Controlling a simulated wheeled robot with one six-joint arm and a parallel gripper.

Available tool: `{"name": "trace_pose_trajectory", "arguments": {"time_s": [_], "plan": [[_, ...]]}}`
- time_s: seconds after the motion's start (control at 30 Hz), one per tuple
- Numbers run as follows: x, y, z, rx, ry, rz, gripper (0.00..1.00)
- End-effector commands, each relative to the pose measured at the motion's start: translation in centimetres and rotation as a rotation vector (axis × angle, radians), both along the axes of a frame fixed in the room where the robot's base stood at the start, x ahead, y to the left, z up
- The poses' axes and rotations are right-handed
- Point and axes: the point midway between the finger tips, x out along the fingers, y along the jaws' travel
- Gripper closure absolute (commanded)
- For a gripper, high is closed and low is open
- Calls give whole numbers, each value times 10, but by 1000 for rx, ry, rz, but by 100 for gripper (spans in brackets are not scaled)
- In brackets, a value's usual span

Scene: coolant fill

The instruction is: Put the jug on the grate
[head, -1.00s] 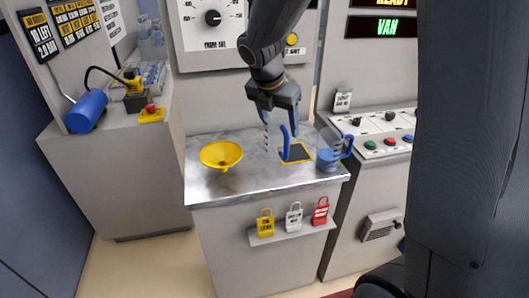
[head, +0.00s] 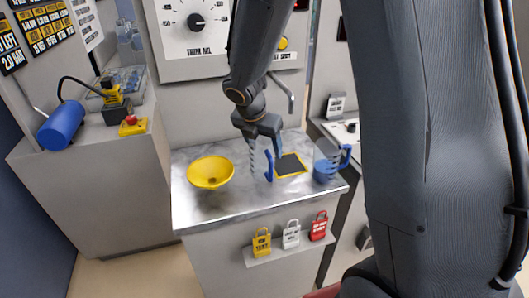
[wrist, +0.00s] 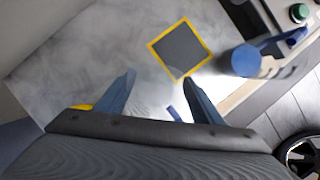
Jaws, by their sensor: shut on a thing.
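A clear jug (head: 253,158) with dark marks on its side and a blue handle (head: 268,166) hangs upright under my gripper (head: 266,146). My gripper is shut on it. In the wrist view, part of the blue handle (wrist: 174,113) shows between the fingers (wrist: 160,82), but the clear body is hard to make out. The grate (head: 290,165), a dark square with a yellow border, lies just right of the held jug in the head view and ahead of the fingers in the wrist view (wrist: 180,49). I cannot tell whether the jug touches the worktop.
A second jug (head: 325,171) with blue contents and a blue handle stands right of the grate, near the worktop's (head: 230,204) right edge. A yellow funnel (head: 211,172) stands on the left. A panel stands behind.

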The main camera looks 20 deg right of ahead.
Motion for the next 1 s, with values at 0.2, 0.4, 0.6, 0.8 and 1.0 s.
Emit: {"name": "trace_pose_trajectory", "arguments": {"time_s": [0.2, 0.4, 0.6, 0.8, 1.0], "plan": [[0, 0, -19, 0, 0, 0, 62], [0, 0, -18, 1, -1, 0, 62], [0, 0, -21, 0, 0, 0, 32], [0, 0, -21, 0, 0, 0, 20], [0, 0, -19, 0, 0, 0, 20]]}}
